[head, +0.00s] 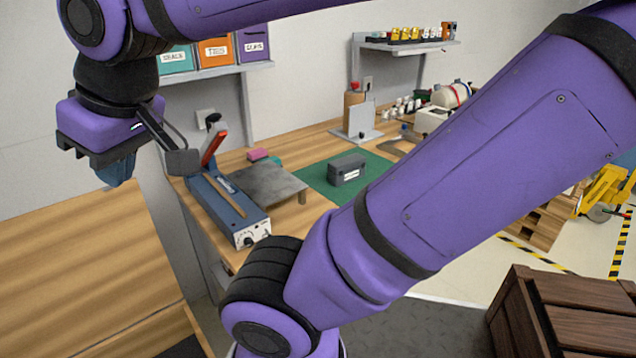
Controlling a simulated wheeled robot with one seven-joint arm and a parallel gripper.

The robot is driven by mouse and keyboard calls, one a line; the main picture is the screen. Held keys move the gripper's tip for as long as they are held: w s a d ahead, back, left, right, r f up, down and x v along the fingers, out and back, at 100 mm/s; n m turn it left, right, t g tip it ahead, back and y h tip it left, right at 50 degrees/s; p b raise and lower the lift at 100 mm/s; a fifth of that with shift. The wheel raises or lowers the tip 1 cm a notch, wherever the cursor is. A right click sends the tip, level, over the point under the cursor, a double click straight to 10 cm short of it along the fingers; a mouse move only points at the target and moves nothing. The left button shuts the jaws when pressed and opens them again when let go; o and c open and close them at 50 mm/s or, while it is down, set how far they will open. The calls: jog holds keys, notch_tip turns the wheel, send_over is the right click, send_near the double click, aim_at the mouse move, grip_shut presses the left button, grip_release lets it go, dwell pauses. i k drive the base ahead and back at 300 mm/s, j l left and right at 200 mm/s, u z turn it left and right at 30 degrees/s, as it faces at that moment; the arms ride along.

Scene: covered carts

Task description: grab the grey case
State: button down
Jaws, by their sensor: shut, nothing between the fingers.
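The grey case (347,170) is a small dark grey box with a white label on its front. It sits on a green mat (318,182) on the wooden bench, right of the picture's middle. My gripper (118,176) is at the upper left, pointing down, well to the left of the case and apart from it. Its fingers show only in part below the purple wrist; they are shut with nothing between them. My purple arm crosses the right side and covers part of the bench.
A blue sealer with a red handle (228,195) and a grey plate (268,188) stand left of the mat. A pink block (258,154) lies behind the plate. A grey stand (357,122) is behind the case. A wooden crate (570,315) stands at lower right.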

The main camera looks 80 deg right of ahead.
aim_at(341, 171)
jog(key=k+l+z, duration=0.15)
jog(key=z, duration=1)
jog(key=i+j+z, duration=0.1)
jog(key=z, duration=1.15)
jog(key=i+l+u, duration=0.45)
jog(key=l, duration=0.4)
jog(key=i, duration=0.1)
